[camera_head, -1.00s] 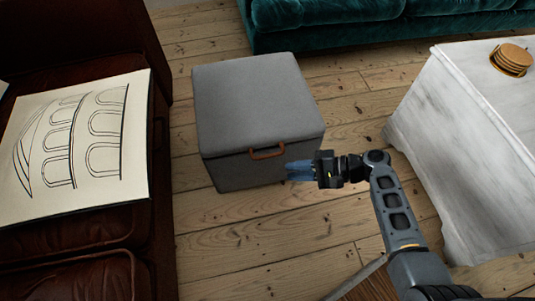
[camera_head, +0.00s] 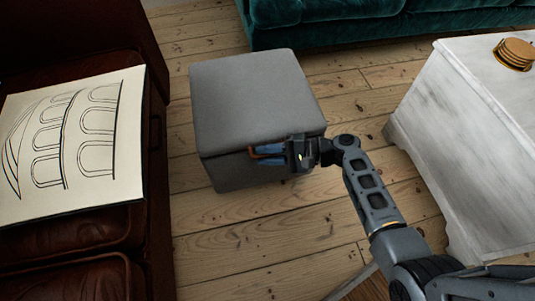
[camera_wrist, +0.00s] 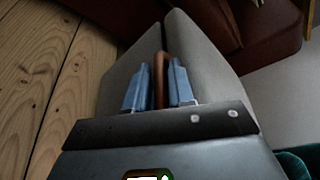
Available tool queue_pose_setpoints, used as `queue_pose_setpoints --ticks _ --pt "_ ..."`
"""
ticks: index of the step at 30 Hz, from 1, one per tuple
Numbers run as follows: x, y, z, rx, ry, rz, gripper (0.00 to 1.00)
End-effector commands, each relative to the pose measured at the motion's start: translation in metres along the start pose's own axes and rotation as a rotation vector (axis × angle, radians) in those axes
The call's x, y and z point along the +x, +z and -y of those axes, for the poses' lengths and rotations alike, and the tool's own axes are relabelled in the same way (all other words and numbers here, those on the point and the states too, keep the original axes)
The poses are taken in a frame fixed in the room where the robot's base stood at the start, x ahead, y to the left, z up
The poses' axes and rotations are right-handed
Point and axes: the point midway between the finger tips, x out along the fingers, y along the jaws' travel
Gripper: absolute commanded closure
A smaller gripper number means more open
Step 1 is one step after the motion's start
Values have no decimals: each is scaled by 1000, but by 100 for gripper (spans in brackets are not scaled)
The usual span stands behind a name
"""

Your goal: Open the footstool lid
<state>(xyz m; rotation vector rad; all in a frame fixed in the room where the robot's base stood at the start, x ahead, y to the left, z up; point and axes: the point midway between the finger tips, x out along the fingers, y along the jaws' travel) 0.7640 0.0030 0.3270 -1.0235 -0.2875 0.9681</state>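The grey footstool (camera_head: 245,95) stands on the floorboards with its lid down. A brown handle (camera_head: 256,149) is at the front edge of the lid, partly covered by my fingers. My gripper (camera_head: 268,154) is at the handle, in front of the footstool. In the wrist view the handle (camera_wrist: 158,80) lies between the two blue fingers of my gripper (camera_wrist: 158,90), one on each side. Narrow gaps seem to show between handle and fingers, so the gripper looks open around it, not clamped.
A brown leather seat (camera_head: 80,275) with a drawing (camera_head: 75,140) on it is at the left. A teal sofa (camera_head: 380,22) is behind the footstool. A white marble-look table (camera_head: 460,130) with coasters (camera_head: 515,53) stands at the right. The floor in front of the footstool is clear.

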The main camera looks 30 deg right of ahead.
Motion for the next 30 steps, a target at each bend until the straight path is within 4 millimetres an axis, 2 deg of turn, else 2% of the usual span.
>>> queue_pose_setpoints --ticks 6,14,30 --pt "0 0 0 0 0 0 77" --pt "0 0 0 -1 0 -1 100" --pt "-1 1 2 3 1 -1 100"
